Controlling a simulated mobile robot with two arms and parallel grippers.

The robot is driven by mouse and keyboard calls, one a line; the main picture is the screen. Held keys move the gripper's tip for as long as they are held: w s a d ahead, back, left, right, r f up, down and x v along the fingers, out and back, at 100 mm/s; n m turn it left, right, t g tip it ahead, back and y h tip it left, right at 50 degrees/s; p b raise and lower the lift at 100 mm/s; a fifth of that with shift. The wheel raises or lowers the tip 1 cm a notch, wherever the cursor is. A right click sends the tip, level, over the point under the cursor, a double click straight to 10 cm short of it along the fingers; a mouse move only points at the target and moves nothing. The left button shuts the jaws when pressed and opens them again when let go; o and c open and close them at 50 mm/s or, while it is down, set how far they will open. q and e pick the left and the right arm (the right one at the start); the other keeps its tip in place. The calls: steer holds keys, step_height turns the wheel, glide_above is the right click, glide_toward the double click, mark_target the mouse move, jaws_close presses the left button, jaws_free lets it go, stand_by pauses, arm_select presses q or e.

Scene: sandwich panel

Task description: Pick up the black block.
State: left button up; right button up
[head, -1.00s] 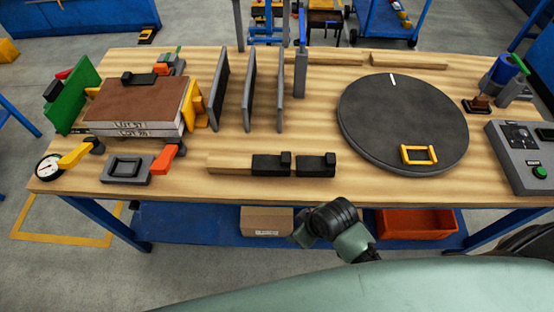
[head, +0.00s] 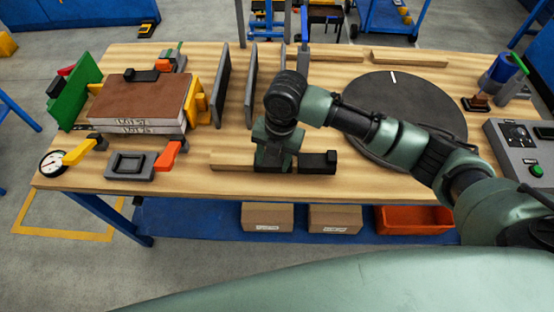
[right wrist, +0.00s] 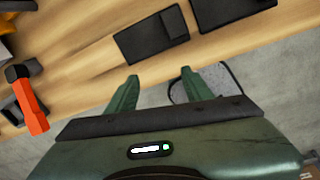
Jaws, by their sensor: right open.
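Two black blocks lie in a row near the front edge of the wooden table. The right one (head: 318,162) shows clear in the head view. The left one is mostly hidden behind my right gripper (head: 274,158), which hangs over it pointing down. In the right wrist view the left block (right wrist: 152,38) lies beyond the fingertips, roughly in line with the gap, and the other block (right wrist: 236,10) is to its right. My right gripper (right wrist: 158,84) is open, with nothing between its fingers. My left gripper is not in view.
A wooden strip (head: 230,161) adjoins the left block. Grey upright plates (head: 250,88) stand behind it. A dark turntable (head: 400,95) is at the right, partly behind my arm. A brown-topped panel stack (head: 140,102) with clamps is at the left. The table's front edge is close.

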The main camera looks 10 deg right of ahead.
mark_target(273, 160)
steer(key=w+d+r+n, duration=0.1)
steer(key=w+d+r+n+h, duration=0.1)
steer(key=d, duration=0.1)
steer(key=w+d+r, duration=0.1)
steer(key=shift+d+n, duration=0.35)
steer(key=shift+n, duration=0.05)
steer(key=shift+d+f, duration=0.1)
steer(key=f+p, duration=0.1)
steer(key=f, duration=0.1)
steer(key=f+p, duration=0.1)
steer(key=f, duration=0.1)
steer(key=f+p, duration=0.1)
steer(key=f, duration=0.1)
steer(key=shift+w+f, duration=0.15)
steer(key=shift+w, duration=0.1)
steer(key=shift+f, duration=0.5)
jaws_close()
